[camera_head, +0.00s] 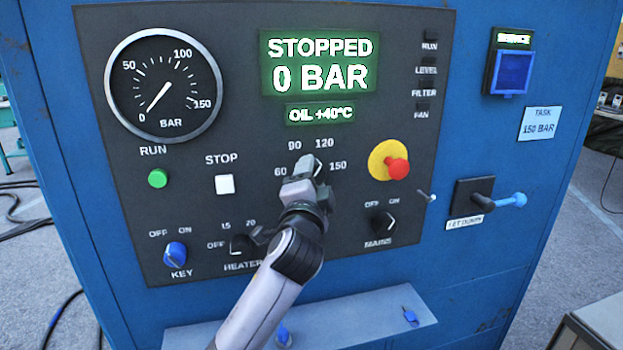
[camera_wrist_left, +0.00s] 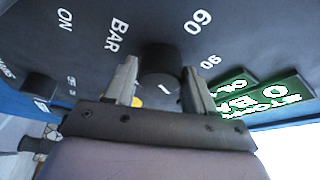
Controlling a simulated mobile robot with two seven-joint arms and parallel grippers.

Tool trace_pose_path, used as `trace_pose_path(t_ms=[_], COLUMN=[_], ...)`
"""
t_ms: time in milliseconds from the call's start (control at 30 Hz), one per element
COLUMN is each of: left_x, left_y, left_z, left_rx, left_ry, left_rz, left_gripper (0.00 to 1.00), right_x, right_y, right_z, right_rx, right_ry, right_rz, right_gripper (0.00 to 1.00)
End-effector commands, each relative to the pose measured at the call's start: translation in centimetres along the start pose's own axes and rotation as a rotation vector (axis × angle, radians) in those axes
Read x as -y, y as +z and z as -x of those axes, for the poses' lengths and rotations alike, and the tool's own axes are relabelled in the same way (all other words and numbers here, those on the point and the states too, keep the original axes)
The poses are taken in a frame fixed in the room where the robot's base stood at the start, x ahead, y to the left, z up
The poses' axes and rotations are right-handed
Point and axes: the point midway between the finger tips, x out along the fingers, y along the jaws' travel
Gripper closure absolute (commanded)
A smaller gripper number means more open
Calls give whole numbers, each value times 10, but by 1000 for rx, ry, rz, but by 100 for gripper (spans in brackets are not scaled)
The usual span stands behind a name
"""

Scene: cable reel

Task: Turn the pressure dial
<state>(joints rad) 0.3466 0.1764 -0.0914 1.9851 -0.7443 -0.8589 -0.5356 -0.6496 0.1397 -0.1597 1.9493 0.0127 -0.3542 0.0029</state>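The pressure dial is a round black knob (camera_wrist_left: 160,66) with a white mark. In the head view my left gripper (camera_head: 302,178) covers most of it, below the scale figures 60, 90, 120 and 150. A small white line shows at its right edge. In the left wrist view the fingers of my left gripper (camera_wrist_left: 160,82) stand apart, one on each side of the knob, with narrow gaps seeming to show. The gauge (camera_head: 163,85) has its needle near 0. The display (camera_head: 319,63) reads STOPPED, 0 BAR. My right gripper is not in view.
A task card (camera_head: 540,122) reads 150 BAR. Around the dial are a white STOP button (camera_head: 224,184), a green RUN button (camera_head: 157,178), a red emergency button (camera_head: 398,168) on yellow, and the mains switch (camera_head: 383,221). A shelf (camera_head: 350,318) juts out below.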

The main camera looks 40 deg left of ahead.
Motion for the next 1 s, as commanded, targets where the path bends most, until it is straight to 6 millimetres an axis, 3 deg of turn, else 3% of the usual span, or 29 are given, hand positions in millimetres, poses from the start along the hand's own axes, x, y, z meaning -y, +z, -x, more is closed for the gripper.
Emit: trace_pose_path(t_ms=[433, 800, 1000], left_x=[-1, -2, -1], left_y=[0, 0, 0], left_z=[5, 55, 70], left_rx=[-2, -2, -1], left_ry=[-1, 1, 0], left_rz=[2, 2, 1], left_gripper=[25, 25, 25], right_x=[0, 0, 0], right_y=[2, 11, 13], right_z=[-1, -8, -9], right_rx=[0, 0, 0], right_ry=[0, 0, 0], right_rz=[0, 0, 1], right_gripper=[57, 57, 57])
